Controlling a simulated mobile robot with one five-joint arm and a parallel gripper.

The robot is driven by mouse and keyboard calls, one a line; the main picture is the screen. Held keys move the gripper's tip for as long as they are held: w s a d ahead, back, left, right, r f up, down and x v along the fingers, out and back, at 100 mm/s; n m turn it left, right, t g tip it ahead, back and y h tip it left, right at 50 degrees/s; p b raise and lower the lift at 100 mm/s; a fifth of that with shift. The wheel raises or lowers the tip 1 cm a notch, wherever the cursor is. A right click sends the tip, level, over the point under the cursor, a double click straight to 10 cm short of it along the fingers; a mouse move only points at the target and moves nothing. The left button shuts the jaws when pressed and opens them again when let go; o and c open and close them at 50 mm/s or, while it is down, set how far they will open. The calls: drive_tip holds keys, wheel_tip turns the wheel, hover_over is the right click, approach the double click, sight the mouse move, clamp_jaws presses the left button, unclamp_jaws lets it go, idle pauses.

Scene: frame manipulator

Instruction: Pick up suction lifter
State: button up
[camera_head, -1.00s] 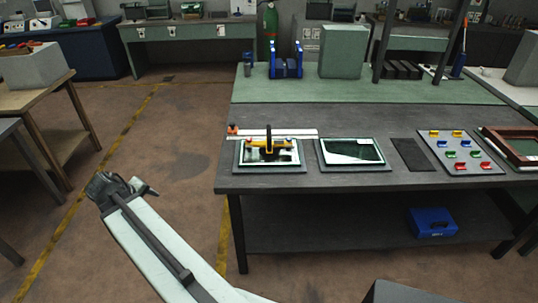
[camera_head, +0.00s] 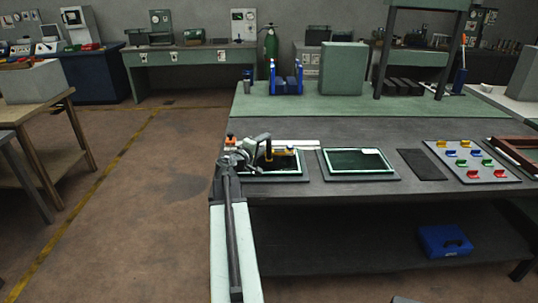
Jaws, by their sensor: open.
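The suction lifter (camera_head: 269,149), with a black upright handle and yellow parts, stands on a light-framed glass panel (camera_head: 285,171) at the left end of the grey workbench. My gripper (camera_head: 257,147) is at the left side of the lifter, with its jaws open. One grey finger reaches towards the handle. My gripper hides the left part of the lifter and of the panel. I cannot tell whether a finger touches the handle.
A second framed panel (camera_head: 357,161) lies to the right, then a dark mat (camera_head: 421,164) and a board with several coloured clips (camera_head: 470,161). A pale rail (camera_head: 302,143) lies behind the lifter. Blue-ended racks (camera_head: 286,80) stand at the back.

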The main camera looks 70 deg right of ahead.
drive_tip(key=x, duration=0.7)
drive_tip(key=shift+f+b, duration=0.1)
drive_tip(key=shift+b, duration=0.25)
clamp_jaws()
idle(1.0)
